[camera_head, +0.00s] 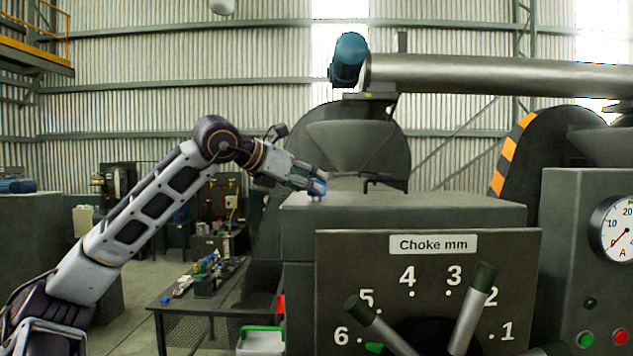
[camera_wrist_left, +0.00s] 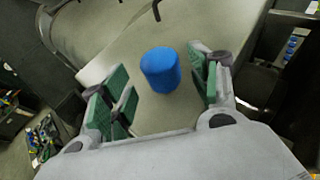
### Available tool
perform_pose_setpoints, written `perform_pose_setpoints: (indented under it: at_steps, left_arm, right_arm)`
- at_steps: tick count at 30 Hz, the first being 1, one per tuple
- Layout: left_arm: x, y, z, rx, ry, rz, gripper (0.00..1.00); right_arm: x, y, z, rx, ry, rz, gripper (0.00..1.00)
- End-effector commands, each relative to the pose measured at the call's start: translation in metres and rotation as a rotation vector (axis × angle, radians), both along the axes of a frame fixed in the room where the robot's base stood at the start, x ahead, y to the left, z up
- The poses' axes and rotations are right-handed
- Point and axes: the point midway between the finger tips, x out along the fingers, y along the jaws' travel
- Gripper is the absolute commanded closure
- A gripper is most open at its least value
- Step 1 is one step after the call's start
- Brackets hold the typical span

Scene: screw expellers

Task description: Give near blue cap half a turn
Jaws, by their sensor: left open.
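The near blue cap (camera_wrist_left: 160,70) is a short blue cylinder upright on the flat grey machine top (camera_wrist_left: 150,105). In the head view the cap (camera_head: 317,187) shows small at my left gripper's fingertips, partly hidden by them. My left gripper (camera_wrist_left: 158,88) is open, with a green-padded finger on each side of the cap. There is a clear gap between the cap and the left finger, and a smaller one on the right. In the head view the left gripper (camera_head: 312,180) reaches in from the left over the machine top. My right gripper is not in view.
A panel marked Choke mm (camera_head: 433,244) with levers (camera_head: 470,310) stands in front of the machine top. A gauge (camera_head: 618,228) is at the far right. A table (camera_head: 180,300) with small parts stands lower left. A thin bent rod (camera_head: 365,176) lies behind the gripper.

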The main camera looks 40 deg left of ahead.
Motion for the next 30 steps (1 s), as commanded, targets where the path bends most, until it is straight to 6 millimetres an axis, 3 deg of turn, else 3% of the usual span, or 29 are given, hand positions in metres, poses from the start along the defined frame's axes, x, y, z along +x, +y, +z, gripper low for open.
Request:
perform_pose_setpoints:
  at_steps: [12,27,30]
  left_arm:
    - [0.030,-0.003,-0.012,-0.001,0.002,-0.001,0.39]
    - [0.035,-0.003,-0.015,0.000,0.000,-0.001,0.39]
    - [0.035,-0.003,-0.015,0.000,0.000,-0.001,0.50]
  right_arm:
    - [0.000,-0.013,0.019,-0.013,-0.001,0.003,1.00]
    - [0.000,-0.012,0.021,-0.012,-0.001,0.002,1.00]
    - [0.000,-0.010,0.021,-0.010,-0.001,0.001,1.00]
